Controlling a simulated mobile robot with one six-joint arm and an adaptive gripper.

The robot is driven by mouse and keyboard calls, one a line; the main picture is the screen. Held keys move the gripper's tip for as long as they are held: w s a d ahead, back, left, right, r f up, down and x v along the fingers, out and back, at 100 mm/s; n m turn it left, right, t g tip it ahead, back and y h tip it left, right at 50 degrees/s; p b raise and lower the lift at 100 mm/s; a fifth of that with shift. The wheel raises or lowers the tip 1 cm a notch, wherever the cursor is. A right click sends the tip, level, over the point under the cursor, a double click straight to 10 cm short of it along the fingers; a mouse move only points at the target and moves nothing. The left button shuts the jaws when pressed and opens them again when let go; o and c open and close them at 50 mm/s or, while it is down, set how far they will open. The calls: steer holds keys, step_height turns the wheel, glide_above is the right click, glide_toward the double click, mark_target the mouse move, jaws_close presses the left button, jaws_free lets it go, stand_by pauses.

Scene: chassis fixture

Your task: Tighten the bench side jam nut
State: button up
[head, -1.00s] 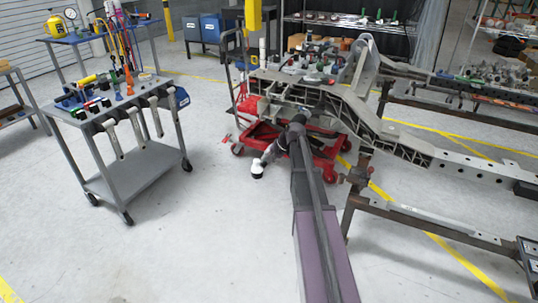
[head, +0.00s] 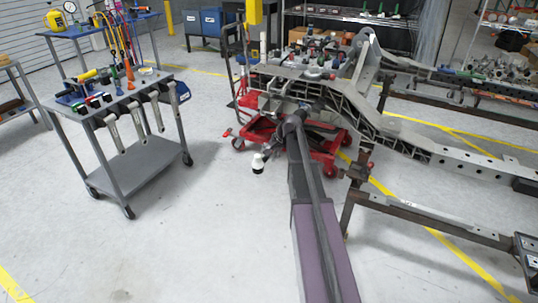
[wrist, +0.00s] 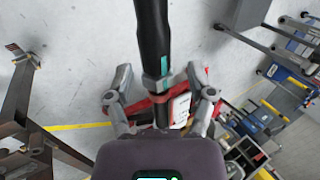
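In the wrist view a dark rod (wrist: 153,30) runs down from the top edge, with a teal mark on it. A grey metal nut (wrist: 155,86) sits at the rod's lower end, and a thinner dark shaft continues below it. My gripper (wrist: 158,80) is open, with one finger on each side of the nut and a visible gap to both. In the head view my arm reaches to the chassis fixture (head: 345,98). There the gripper's fingers and the nut are hidden or too small to make out.
A red wheeled stand (head: 262,132) is under the fixture. A grey tool cart (head: 140,155) with hanging wrenches and small tools stands at the left. A steel frame (head: 430,218) is at the right. The floor between cart and arm is clear.

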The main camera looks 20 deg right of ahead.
steer(key=shift+s+f+t+b, duration=0.1)
steer(key=shift+f+t+b, duration=0.15)
steer(key=shift+b, duration=0.3)
